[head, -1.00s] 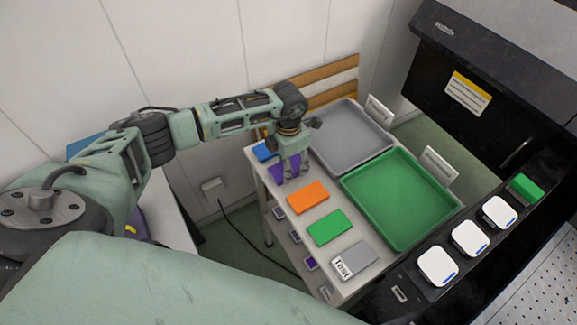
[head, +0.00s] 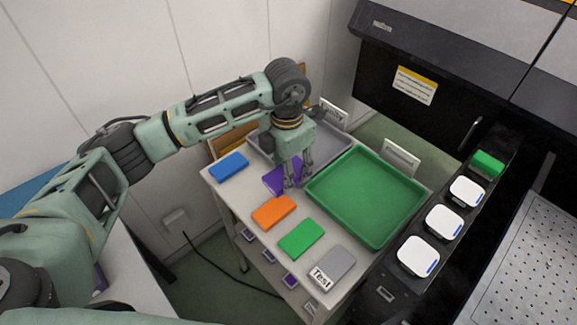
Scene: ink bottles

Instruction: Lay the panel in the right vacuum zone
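My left gripper (head: 291,180) is over the pale side table, shut on a purple panel (head: 277,181). The panel appears raised a little above the table, out of the row of panels; its contact with the fingers is partly hidden. A blue panel (head: 229,166), an orange panel (head: 273,212), a green panel (head: 301,238) and a grey panel (head: 333,268) marked "Test" lie in that row. A perforated metal bed (head: 535,255) shows at the right edge, cut off by the frame; its separate zones cannot be told apart. My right gripper is not in view.
A green tray (head: 365,233) and a grey tray (head: 327,153) stand on the side table (head: 232,205), with small signs behind. A black ledge holds three white caps (head: 445,222) and a green block (head: 487,163). The dark machine housing (head: 375,70) overhangs the back.

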